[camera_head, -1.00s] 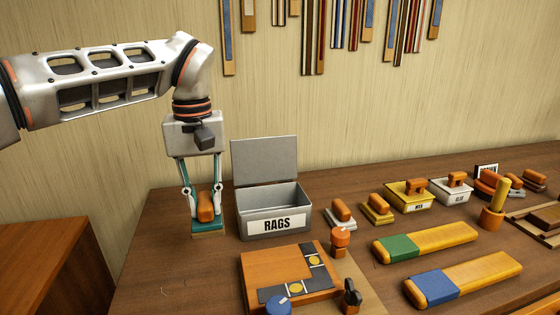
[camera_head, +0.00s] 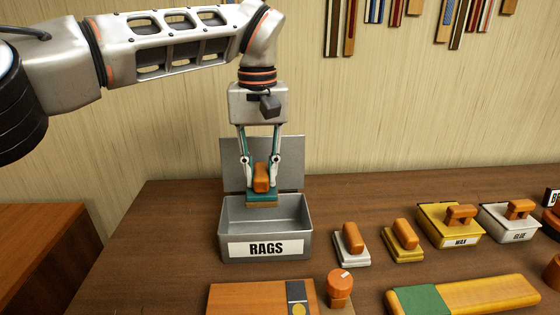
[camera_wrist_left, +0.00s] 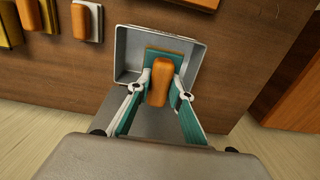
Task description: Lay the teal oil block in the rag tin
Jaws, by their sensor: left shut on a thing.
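The teal oil block (camera_head: 262,199) has an orange wooden handle (camera_head: 261,177) on top. My left gripper (camera_head: 261,182) is shut on that handle, and the block hangs level over the opening of the rag tin. The rag tin (camera_head: 232,226) is a grey metal box labelled RAGS, with its lid (camera_head: 290,165) standing open at the back. In the left wrist view the handle (camera_wrist_left: 161,80) sits between the fingers, with the teal block beneath it and inside the outline of the tin (camera_wrist_left: 122,68). My right gripper is not in view.
A white block (camera_head: 351,247) and a yellow block (camera_head: 403,241) with orange handles stand right of the tin. The WAX tin (camera_head: 436,226) and GLUE tin (camera_head: 500,232) are farther right. An orange board (camera_head: 250,300) lies in front. Table left of the tin is bare.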

